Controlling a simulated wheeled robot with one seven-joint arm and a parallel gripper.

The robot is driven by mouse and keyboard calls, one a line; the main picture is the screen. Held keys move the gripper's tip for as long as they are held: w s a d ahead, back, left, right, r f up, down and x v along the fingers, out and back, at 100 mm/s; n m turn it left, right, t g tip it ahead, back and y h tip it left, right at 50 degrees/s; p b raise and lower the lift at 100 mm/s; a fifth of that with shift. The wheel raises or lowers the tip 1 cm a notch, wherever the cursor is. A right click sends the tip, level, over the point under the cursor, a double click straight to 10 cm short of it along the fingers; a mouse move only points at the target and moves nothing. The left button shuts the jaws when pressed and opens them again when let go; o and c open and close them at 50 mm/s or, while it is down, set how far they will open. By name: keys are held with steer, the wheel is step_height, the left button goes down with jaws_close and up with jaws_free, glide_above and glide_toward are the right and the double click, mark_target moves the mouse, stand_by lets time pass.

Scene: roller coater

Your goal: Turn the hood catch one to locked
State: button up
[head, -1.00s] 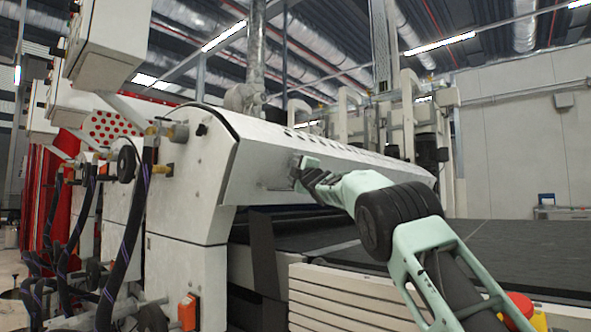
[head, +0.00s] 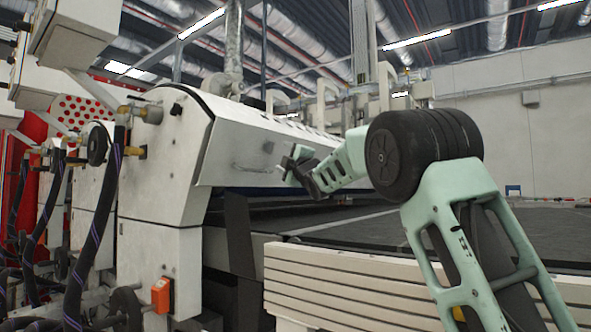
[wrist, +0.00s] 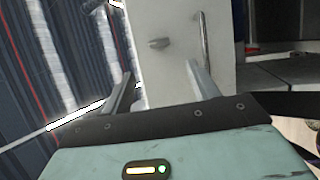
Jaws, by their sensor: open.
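The white hood (head: 240,140) of the roller coater slopes down in the middle of the head view; its panel also fills the upper middle of the wrist view (wrist: 172,80). A small grey catch (wrist: 158,43) sticks out from the panel, lying roughly crosswise in the wrist view. It looks like the hood catch; its locked or unlocked marking cannot be read. My gripper (wrist: 158,68) is open and empty, with the catch beyond and between its fingertips, apart from them. In the head view my gripper (head: 292,160) is in front of the hood's lower face.
A slim bar handle (wrist: 205,40) stands on the panel close to the right finger's line. A dark conveyor bed (head: 390,235) runs below the hood, with a pale slatted panel (head: 350,290) in front. Hoses (head: 95,225) hang at the left.

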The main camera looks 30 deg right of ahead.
steer(key=v, duration=0.6)
steer(key=shift+s, duration=0.15)
steer(key=shift+f, duration=0.15)
steer(key=s+a+f+m+g+y, duration=0.25)
steer(key=a+f+m+g, duration=0.3)
steer(key=a+f, duration=1)
steer(key=s+a+f+g+y, duration=0.2)
steer(key=s+a+f+g, duration=0.5)
steer(key=a+f, duration=0.45)
steer(key=s+a+f+m+g, duration=0.1)
steer(key=s+a+f+g, duration=0.15)
steer(key=s+f, duration=0.4)
steer(key=s+a+f+m+g, duration=0.1)
steer(key=s+a+f, duration=0.25)
steer(key=s, duration=0.55)
steer(key=s+f+g+h, duration=0.1)
steer(key=s+f+g, duration=0.2)
steer(key=s, duration=0.7)
steer(key=s+f+g+h, duration=0.1)
steer(key=s+f+g, duration=0.25)
steer(key=s, duration=0.55)
step_height(320, 180, up, 33)
steer(key=p, duration=3.3)
steer(key=shift+s+d+r+p, duration=0.25)
steer(key=shift+s+d+p, duration=0.05)
steer(key=shift+p, duration=0.1)
